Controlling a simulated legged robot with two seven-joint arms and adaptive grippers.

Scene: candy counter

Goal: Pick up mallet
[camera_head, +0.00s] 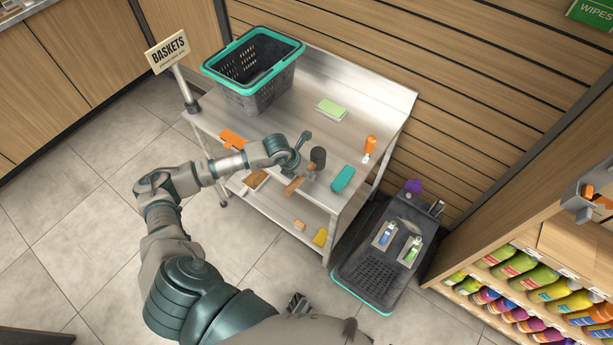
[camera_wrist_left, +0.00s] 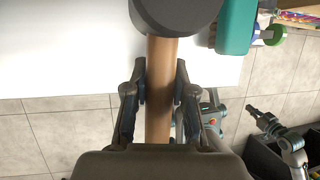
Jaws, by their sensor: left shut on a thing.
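The mallet has a dark grey head (camera_head: 318,156) and a brown wooden handle (camera_head: 294,185), and it is at the front edge of the metal table. My left gripper (camera_head: 305,169) is at the mallet. In the left wrist view the left gripper (camera_wrist_left: 160,98) has one finger on each side of the wooden handle (camera_wrist_left: 160,75), just below the grey head (camera_wrist_left: 178,12), and is shut on it. The head is partly cut off by the top of that view. A small dark jointed part (camera_head: 298,303) near the bottom of the head view may be my right gripper; its jaws are unclear.
On the table (camera_head: 210,118) are a black-and-teal basket (camera_head: 255,88), a green pad (camera_head: 331,110), an orange bottle (camera_head: 370,146), a teal block (camera_head: 343,179) and an orange item (camera_head: 232,139). A dark floor unit (camera_head: 372,275) stands to the right, near shelves of bottles (camera_head: 545,277).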

